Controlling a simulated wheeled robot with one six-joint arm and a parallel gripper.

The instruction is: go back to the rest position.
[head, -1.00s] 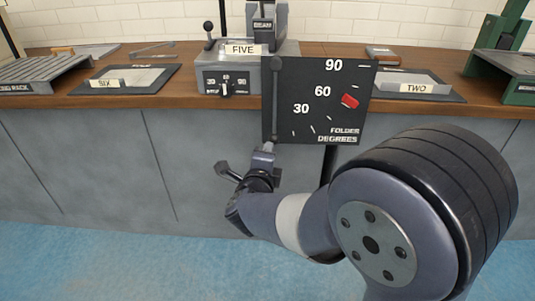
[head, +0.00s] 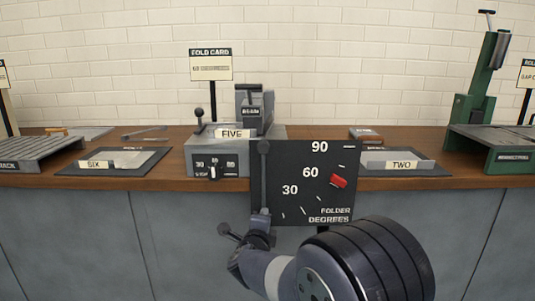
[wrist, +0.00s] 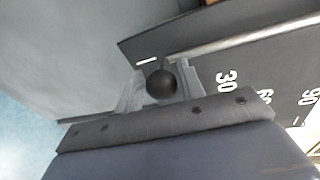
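My gripper (head: 261,221) is low at the left edge of the black folder degrees panel (head: 285,177), at the foot of a grey upright rod (head: 265,180). In the wrist view my fingers (wrist: 160,88) stand close on both sides of a round black knob (wrist: 161,85) and look shut on it. My arm comes in from the bottom right of the head view.
Grey machine FIVE (head: 217,158) stands behind the panel on the wooden counter (head: 170,178). Tray SIX (head: 112,163) is left, tray TWO (head: 408,164) right. A green machine (head: 490,90) stands far right. A FOLD CARD sign (head: 211,68) stands behind FIVE.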

